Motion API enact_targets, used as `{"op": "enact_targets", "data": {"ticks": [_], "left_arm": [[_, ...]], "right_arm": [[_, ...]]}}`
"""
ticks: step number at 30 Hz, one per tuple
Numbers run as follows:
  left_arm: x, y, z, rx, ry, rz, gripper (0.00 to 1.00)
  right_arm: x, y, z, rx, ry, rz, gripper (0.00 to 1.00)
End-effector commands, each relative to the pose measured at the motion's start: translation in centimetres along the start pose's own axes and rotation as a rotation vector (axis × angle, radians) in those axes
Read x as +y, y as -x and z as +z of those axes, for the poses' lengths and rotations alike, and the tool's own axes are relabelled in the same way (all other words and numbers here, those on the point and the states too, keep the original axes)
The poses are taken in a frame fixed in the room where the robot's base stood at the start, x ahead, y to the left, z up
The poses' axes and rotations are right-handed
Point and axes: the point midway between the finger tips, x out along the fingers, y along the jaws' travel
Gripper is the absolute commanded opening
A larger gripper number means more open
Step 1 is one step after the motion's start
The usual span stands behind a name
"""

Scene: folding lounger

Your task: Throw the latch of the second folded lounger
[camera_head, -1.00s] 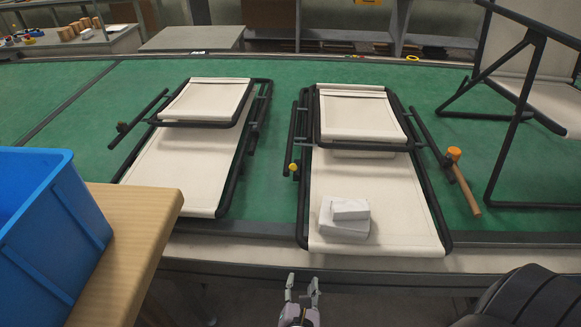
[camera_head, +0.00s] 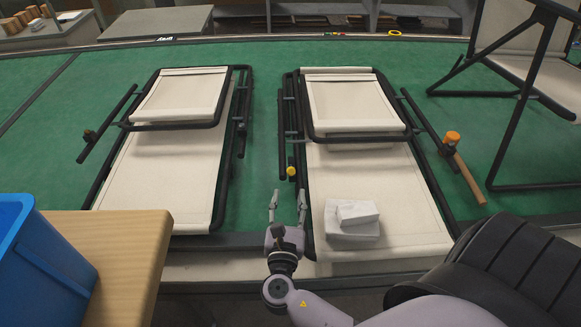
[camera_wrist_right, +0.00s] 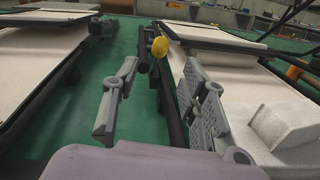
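The second folded lounger (camera_head: 365,180), cream fabric on a dark tube frame, lies flat on the green table. Its latch, a dark lever with a yellow knob (camera_head: 292,171), is at its left side; the knob also shows in the wrist view (camera_wrist_right: 160,47). My right gripper (camera_head: 288,200) is open and empty, just in front of the knob, its fingers pointing away from me. In the wrist view my right gripper (camera_wrist_right: 160,95) has its fingers spread either side of the dark tube below the knob, apparently not closed on it. My left gripper is out of view.
Another folded lounger (camera_head: 160,175) lies to the left. White blocks (camera_head: 352,220) sit on the second lounger's fabric. A blue bin (camera_head: 40,265) and wooden surface (camera_head: 125,250) occupy the lower left.

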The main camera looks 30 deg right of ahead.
Motion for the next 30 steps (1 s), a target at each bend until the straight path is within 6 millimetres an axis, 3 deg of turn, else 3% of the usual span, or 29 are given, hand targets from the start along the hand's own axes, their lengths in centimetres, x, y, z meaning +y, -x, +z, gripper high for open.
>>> {"op": "enact_targets", "data": {"ticks": [9,13,18,27,30], "left_arm": [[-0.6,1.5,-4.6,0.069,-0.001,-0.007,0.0],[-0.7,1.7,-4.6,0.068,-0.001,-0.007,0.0],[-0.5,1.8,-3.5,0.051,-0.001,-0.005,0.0],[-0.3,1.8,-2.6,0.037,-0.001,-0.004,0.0],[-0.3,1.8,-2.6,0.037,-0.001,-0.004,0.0]], "right_arm": [[0.0,-6.8,0.2,-0.002,0.0,-0.001,0.4],[0.0,-8.6,0.1,0.0,0.0,-0.001,0.4],[0.0,-9.8,0.0,0.0,-0.001,-0.001,0.4],[0.0,-9.9,-0.1,0.001,-0.002,-0.001,0.4],[0.0,-9.9,-0.1,0.001,-0.002,-0.001,0.33]]}}
